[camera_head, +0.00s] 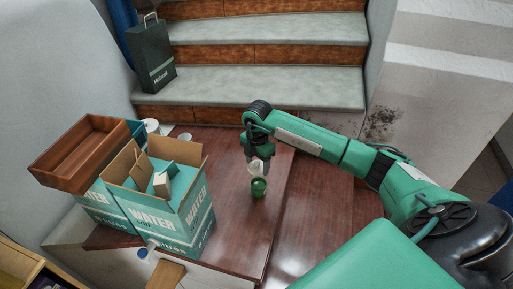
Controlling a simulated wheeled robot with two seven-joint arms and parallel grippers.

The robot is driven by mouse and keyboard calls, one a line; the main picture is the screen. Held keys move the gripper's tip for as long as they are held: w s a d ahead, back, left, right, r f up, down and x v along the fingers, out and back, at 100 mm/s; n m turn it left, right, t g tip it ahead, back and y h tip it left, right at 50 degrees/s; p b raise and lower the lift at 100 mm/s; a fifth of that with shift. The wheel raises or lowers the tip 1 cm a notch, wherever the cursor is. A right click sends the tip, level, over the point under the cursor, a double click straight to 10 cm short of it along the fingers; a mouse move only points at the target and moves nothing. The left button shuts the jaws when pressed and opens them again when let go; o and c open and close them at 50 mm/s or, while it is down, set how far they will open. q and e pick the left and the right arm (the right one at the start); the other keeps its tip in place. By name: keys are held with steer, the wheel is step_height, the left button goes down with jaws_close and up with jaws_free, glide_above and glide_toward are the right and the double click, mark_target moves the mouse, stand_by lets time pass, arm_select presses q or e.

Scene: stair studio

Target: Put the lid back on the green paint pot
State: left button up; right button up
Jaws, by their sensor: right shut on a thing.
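The small green paint pot (259,188) stands on the red-brown wooden table (236,222), right of the boxes. My right gripper (257,162) reaches in from the right and points down just behind the pot in the picture. It is shut on a small pale thing (255,169), which looks like the lid. The pale thing appears right above the pot's top edge; I cannot tell whether it touches the pot. The fingertips are small and partly hidden. My left gripper is not in view.
An open WATER carton (190,232) holding small boxes stands on the left of the table. A brown wooden tray (85,150) lies on boxes beside it. White cups (151,126) stand behind. Stairs (265,88) with a dark paper bag (152,58) rise at the back.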

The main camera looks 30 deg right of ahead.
steer(key=shift+s+d+f, duration=0.2)
steer(key=shift+s+f, duration=0.05)
steer(key=shift+f, duration=0.2)
step_height(320, 180, down, 2)
steer(key=shift+w+a+f+b, duration=0.1)
steer(key=shift+f+b, duration=0.1)
steer(key=shift+b, duration=0.75)
step_height(320, 180, down, 3)
steer(key=shift+f+b, duration=0.1)
steer(key=shift+b, duration=0.95)
steer(key=shift+f, duration=0.3)
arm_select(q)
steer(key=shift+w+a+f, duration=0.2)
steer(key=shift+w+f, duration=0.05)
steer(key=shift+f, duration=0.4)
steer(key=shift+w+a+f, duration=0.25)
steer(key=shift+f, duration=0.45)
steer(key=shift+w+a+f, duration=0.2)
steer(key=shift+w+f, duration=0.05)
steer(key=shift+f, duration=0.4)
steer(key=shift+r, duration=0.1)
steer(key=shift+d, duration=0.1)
arm_select(e)
steer(key=shift+f, duration=0.15)
